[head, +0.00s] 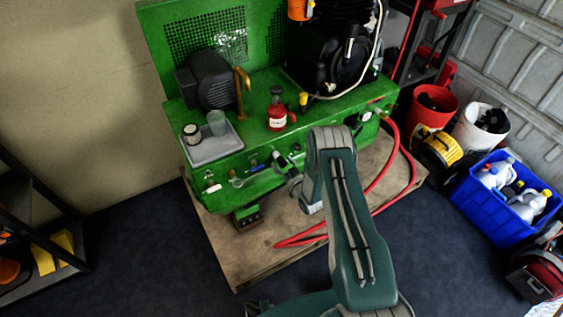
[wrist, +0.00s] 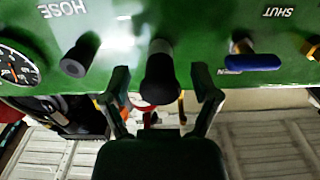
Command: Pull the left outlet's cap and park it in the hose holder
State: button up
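A dark, rounded cap (wrist: 161,80) sticks out of the green panel (wrist: 205,45) in the middle of the wrist view. My gripper (wrist: 162,76) is open, with one finger on each side of the cap and a visible gap at both sides. The panel lettering appears upside down in this view. A dark round stub (wrist: 78,57) sits by the HOSE lettering, left of the cap; I cannot tell whether it is hollow. In the head view my gripper (head: 284,166) is at the machine's front panel, and my own arm hides part of that front.
A blue-handled valve (wrist: 252,61) is right of the cap by SHUT lettering, and a gauge (wrist: 17,68) is at far left. In the head view a red hose (head: 389,177) loops over the wooden base (head: 235,245). Buckets and a blue crate (head: 490,217) stand at right.

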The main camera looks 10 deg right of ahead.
aim_at(285, 165)
grip_shut()
jog(key=shift+s, duration=0.15)
jog(key=shift+v, duration=2.85)
jog(key=shift+d, duration=0.15)
